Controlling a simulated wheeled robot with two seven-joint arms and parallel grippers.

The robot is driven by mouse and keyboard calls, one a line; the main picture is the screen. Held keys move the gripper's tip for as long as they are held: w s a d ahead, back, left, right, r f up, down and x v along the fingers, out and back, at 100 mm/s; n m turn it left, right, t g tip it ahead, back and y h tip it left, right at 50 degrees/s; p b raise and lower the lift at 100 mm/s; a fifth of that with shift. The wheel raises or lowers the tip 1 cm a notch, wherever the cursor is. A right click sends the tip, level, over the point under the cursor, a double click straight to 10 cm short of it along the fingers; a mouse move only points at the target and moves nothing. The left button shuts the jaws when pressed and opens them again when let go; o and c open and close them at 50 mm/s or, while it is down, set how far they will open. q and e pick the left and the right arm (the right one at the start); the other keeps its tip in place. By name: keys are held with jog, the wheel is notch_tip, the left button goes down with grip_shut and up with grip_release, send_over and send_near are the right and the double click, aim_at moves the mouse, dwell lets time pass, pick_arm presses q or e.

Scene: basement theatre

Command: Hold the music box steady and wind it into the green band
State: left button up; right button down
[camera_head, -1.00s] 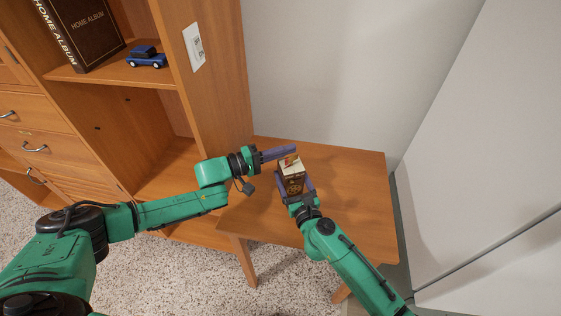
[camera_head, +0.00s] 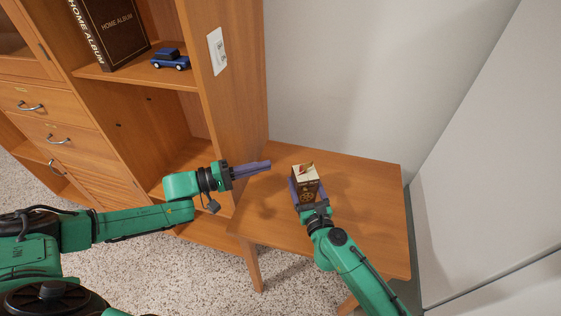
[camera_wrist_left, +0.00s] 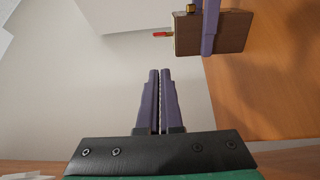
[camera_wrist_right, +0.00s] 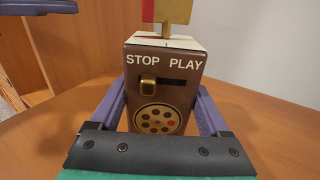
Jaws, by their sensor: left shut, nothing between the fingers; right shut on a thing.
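The music box (camera_head: 308,190) is a small brown box with a pale top, upright on the wooden table. My right gripper (camera_head: 307,197) is shut on it, a finger along each side. In the right wrist view, the box front (camera_wrist_right: 160,100) reads STOP and PLAY; its brass slider (camera_wrist_right: 149,86) sits on the STOP side. A brass plate with a red part (camera_wrist_right: 167,10) stands on top, cut off by the frame. No green band can be made out. My left gripper (camera_head: 268,165) is shut and empty, left of the box and apart from it; its fingers also show in the left wrist view (camera_wrist_left: 160,75).
The table (camera_head: 370,215) is otherwise bare, with free room right of the box. A wooden shelf unit (camera_head: 235,100) stands at the left, holding a blue toy car (camera_head: 171,60) and a dark album (camera_head: 115,35). Pale walls close off the back and right.

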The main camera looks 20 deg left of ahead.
aim_at(314, 167)
pick_arm(q)
jog(key=o, duration=0.4)
jog(key=shift+d+r, duration=0.1)
jog(key=w+d+r+n+t, duration=0.1)
jog(key=d+n, duration=0.1)
jog(key=w+d+r+n+t+y, duration=0.1)
jog(key=w+d+n+t, duration=0.1)
jog(key=d, duration=0.1)
jog(key=w+d+r+n+t, duration=0.1)
jog(key=d+n, duration=0.1)
jog(key=n, duration=0.1)
jog(key=shift+w+d+r+y, duration=0.1)
jog(key=shift+w+d+y, duration=0.05)
jog(key=shift+d+y, duration=0.2)
jog(key=d+n, duration=0.1)
jog(key=n, duration=0.1)
jog(key=d+r+n+t+y, duration=0.1)
jog(key=n, duration=0.1)
jog(key=r+n, duration=0.1)
jog(key=n, duration=0.1)
jog(key=shift+w+d, duration=0.1)
jog(key=shift+d, duration=0.3)
jog(key=s+a+f+n+g, duration=0.2)
jog(key=s+a+f+n, duration=0.3)
jog(key=s+n, duration=0.25)
jog(key=x, duration=1.2)
jog(key=shift+w+r, duration=0.1)
jog(key=shift+w, duration=0.1)
jog(key=shift+a, duration=0.1)
grip_shut()
